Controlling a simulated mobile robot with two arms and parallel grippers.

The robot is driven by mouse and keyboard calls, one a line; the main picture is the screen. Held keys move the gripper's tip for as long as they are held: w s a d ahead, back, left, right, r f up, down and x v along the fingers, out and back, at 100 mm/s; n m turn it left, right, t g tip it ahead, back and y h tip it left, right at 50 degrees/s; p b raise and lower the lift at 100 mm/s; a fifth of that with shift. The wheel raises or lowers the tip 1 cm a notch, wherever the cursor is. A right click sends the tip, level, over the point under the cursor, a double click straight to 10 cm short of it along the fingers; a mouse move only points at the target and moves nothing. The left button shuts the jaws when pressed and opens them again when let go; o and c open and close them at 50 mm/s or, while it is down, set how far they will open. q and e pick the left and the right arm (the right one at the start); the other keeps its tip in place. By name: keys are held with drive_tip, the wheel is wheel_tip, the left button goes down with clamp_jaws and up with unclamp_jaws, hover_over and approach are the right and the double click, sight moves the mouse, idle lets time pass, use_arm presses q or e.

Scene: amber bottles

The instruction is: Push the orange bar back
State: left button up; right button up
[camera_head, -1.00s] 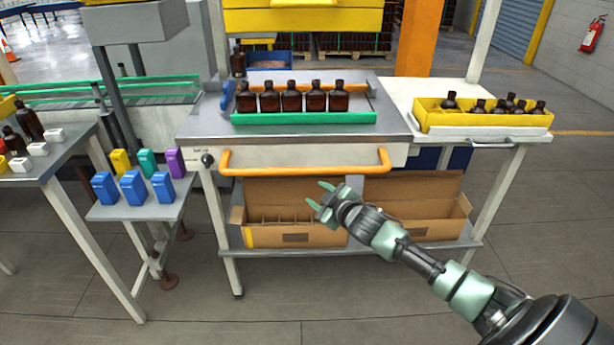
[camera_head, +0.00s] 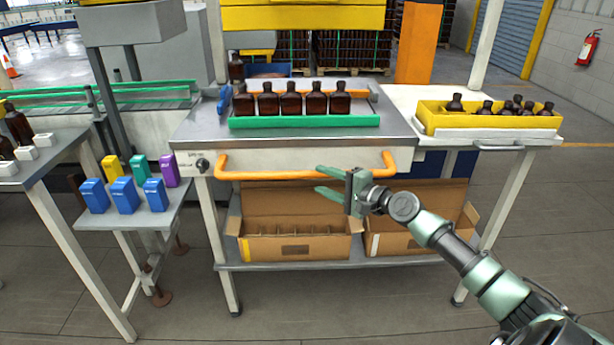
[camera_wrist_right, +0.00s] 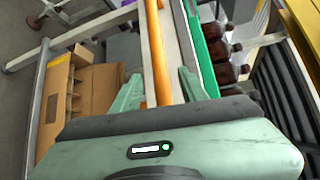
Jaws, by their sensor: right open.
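The orange bar (camera_head: 290,176) is a long handle along the front of the grey table, with its ends bent back to the table front. In the right wrist view the orange bar (camera_wrist_right: 157,60) runs lengthwise between my finger tips. My right gripper (camera_head: 328,181) is open and empty, with its fingers pointing left at the right part of the bar. In the wrist view its two fingers (camera_wrist_right: 158,92) stand apart on either side of the bar. Whether they touch it I cannot tell. My left gripper is not in view.
Amber bottles (camera_head: 291,104) stand in a row behind a green rail (camera_head: 304,122) on the table (camera_head: 200,125). A yellow crate (camera_head: 486,122) with bottles is at right. Open cardboard boxes (camera_head: 294,248) sit on the shelf below. Blue boxes (camera_head: 124,196) stand on a small side table.

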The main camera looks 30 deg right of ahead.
sight(312, 177)
drive_tip(key=x, duration=0.6)
drive_tip(key=shift+w+a+f, duration=0.1)
drive_tip(key=shift+w, duration=0.1)
drive_tip(key=shift+c, duration=0.3)
clamp_jaws()
drive_tip(key=shift+f, duration=0.1)
idle(0.9)
